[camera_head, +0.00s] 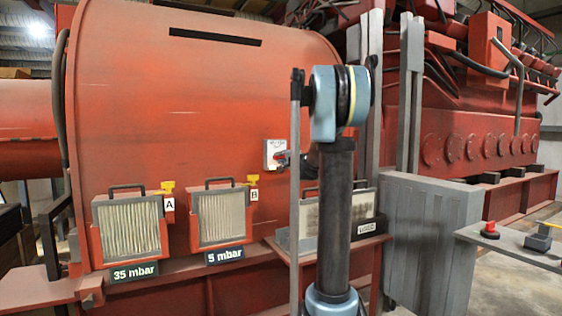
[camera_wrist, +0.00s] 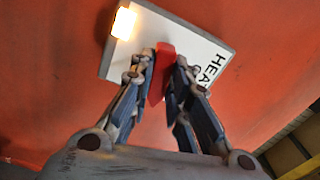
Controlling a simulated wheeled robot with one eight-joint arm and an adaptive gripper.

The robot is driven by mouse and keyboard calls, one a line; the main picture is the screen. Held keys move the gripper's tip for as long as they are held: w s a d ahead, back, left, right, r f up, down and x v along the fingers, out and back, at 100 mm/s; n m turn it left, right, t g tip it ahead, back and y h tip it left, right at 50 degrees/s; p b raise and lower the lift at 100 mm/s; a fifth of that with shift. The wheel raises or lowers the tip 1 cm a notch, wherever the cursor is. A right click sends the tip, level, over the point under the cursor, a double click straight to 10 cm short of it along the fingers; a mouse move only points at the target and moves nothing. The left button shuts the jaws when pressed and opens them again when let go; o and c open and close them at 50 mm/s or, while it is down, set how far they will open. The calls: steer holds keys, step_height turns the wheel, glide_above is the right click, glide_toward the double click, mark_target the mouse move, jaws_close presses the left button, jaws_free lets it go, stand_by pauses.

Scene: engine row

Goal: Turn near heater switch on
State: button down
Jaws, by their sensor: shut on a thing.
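The heater switch is a white box (camera_head: 273,150) on the large red engine casing, left of my arm. In the wrist view its white plate (camera_wrist: 200,52) carries black lettering starting "HEA", partly covered. Its red handle (camera_wrist: 163,68) stands between the fingers of my gripper (camera_wrist: 166,62), which is shut on it. A lamp (camera_wrist: 123,22) at the plate's upper left glows pale yellow. In the head view my gripper (camera_head: 283,157) is at the box, small and mostly dark, and the handle is too small to read.
Two filter panels (camera_head: 131,229) (camera_head: 222,217) with yellow valves A and B sit left of the switch. A grey cabinet (camera_head: 432,240) stands right of my arm. A shelf at far right holds a red button (camera_head: 489,230).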

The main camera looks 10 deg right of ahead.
steer(key=shift+d+m, duration=0.2)
steer(key=shift+m, duration=1)
steer(key=shift+f, duration=0.1)
steer(key=c, duration=1.5)
jaws_free()
steer(key=shift+a, duration=0.1)
steer(key=shift+s, duration=0.2)
steer(key=v, duration=1.1)
steer(key=shift+s, duration=0.2)
